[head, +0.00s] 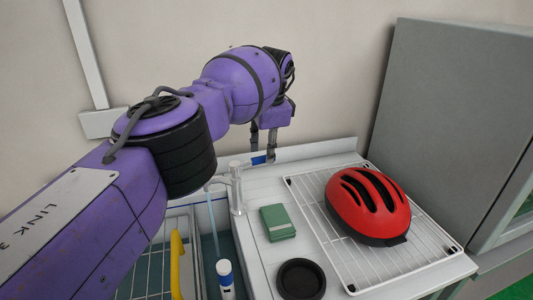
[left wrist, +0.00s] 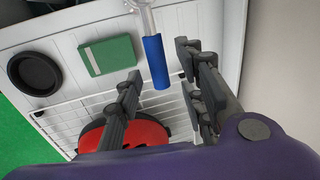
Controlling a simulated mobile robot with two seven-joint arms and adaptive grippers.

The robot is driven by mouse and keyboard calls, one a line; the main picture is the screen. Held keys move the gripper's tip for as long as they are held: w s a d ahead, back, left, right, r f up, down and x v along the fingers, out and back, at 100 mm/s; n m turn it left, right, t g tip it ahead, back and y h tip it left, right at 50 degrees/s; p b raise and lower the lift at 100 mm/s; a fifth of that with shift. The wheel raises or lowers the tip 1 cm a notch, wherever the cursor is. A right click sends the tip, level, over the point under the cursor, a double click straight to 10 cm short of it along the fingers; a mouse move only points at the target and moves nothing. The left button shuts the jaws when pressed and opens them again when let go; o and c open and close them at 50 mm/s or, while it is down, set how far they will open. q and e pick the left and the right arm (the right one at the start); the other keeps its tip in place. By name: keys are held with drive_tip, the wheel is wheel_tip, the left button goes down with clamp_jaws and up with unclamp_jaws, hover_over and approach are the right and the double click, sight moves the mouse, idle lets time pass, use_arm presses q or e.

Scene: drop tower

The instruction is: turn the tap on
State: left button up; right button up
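The tap (head: 236,188) is a pale metal post at the back edge of the sink, with a spout toward the left. Its lever ends in a blue handle (head: 259,160), which points right in the head view. A pale blue streak (head: 212,222) runs down from the spout and looks like water. My left gripper (head: 264,152) points down at the blue handle. In the left wrist view its fingers (left wrist: 158,66) are apart, with the blue handle (left wrist: 155,72) between them and a gap visible on both sides. My right gripper is not in view.
A red helmet (head: 368,205) sits on a white wire rack (head: 415,263). A green block (head: 278,222) and a black round dish (head: 301,279) lie on the counter. A white-and-blue item (head: 225,275) is in the sink. A grey cabinet (head: 445,125) stands at right; the wall is close behind.

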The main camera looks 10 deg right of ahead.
use_arm(q)
wheel_tip(320, 180, up, 10)
drive_tip(key=s, duration=0.2)
drive_tip(key=shift+d, duration=0.1)
